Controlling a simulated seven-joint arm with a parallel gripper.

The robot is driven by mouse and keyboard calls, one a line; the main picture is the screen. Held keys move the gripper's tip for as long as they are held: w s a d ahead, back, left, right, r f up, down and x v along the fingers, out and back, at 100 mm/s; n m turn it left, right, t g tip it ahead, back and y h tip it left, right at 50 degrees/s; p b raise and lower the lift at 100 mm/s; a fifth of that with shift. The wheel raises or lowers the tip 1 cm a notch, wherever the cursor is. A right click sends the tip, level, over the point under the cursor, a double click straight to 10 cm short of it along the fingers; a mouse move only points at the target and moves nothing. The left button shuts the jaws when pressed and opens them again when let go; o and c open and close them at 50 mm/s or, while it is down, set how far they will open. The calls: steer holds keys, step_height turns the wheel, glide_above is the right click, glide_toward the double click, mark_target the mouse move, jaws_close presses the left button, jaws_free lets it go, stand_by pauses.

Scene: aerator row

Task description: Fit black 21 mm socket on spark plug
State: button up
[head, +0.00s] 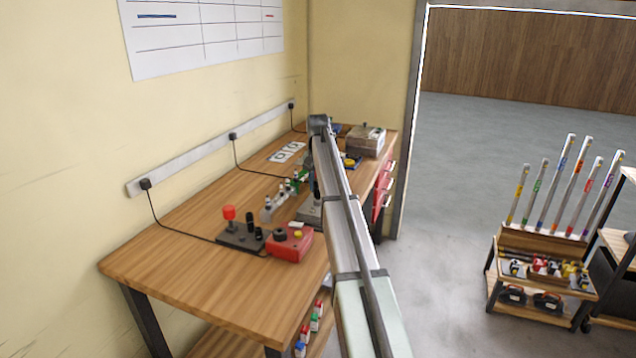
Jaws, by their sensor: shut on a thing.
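My arm crosses the middle of the bench and hides what lies behind it. A pale rack (272,207) holds a short row of small upright silver pieces, perhaps sockets. A dark base (240,236) carries a red knob (229,212) and black upright cylinders (250,220). I cannot tell whether one of these is the black 21 mm socket. A grey plate (309,213) lies partly behind the arm. No spark plug can be picked out at this size.
A red box (290,244) with a dark knob stands near the bench's front edge. Small green items (299,181) sit by the arm. A grey box (366,141) stands at the back right. The wooden bench top (165,255) is clear at left. A cart (545,265) stands right.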

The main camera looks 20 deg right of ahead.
steer(key=o, duration=1.1)
steer(key=shift+r, duration=0.15)
steer(key=shift+r, duration=3.4)
